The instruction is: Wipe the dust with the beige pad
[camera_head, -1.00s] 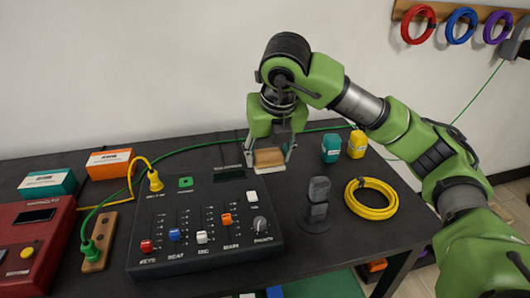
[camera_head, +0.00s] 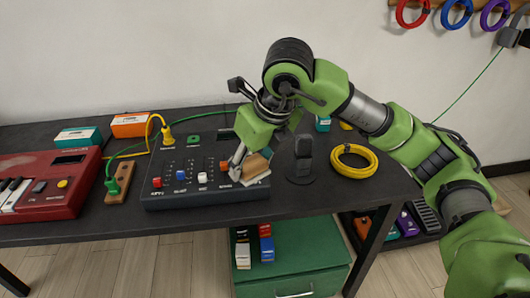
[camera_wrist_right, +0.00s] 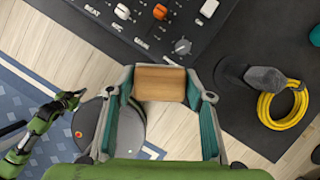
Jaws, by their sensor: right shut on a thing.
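My right gripper (camera_head: 250,168) is shut on the beige pad (camera_head: 257,167), which has a wood-brown top. It holds the pad tilted over the right front part of the black mixer panel (camera_head: 190,200). I cannot tell whether the pad touches the panel. In the right wrist view the pad (camera_wrist_right: 160,83) sits between the two fingers, close to the panel's knob (camera_wrist_right: 182,46). No dust can be made out; the pad and gripper hide part of the panel. My left gripper (camera_wrist_right: 72,99) shows small at the left of the right wrist view, its jaw state unclear.
A dark stand (camera_head: 303,158) and a yellow cable coil (camera_head: 353,161) lie right of the panel. A red keyboard (camera_head: 50,190), a wooden block with a green plug (camera_head: 121,182), and teal (camera_head: 78,136) and orange (camera_head: 130,124) boxes are left. A green cabinet (camera_head: 292,262) stands below the table.

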